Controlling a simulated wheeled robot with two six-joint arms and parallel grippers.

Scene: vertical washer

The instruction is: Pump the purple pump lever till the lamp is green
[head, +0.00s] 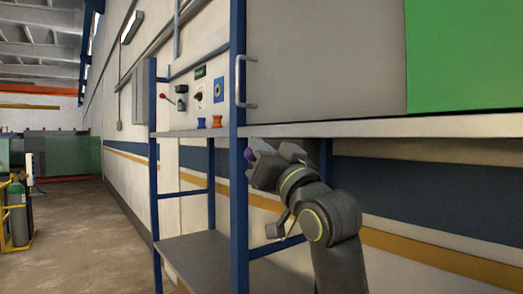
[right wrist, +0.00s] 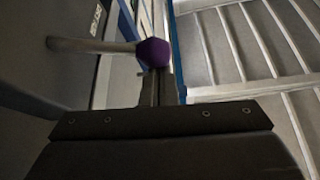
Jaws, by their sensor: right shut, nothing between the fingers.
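The purple knob of the pump lever (head: 249,154) shows at the left of my right gripper (head: 265,160), just under the edge of the shelf. In the right wrist view the purple knob (right wrist: 153,53) sits at the end of a pale rod that comes in from the left. My right gripper (right wrist: 156,88) is shut with nothing held, and its fingers are right at the knob. I cannot tell whether they touch it. My left gripper is not in view.
A blue-framed rack (head: 238,200) stands along the wall, with a grey lower shelf (head: 200,255). The panel behind it carries a red-knobbed lever (head: 163,96) and blue and orange knobs (head: 217,121). A large grey cabinet (head: 330,65) is above my right arm.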

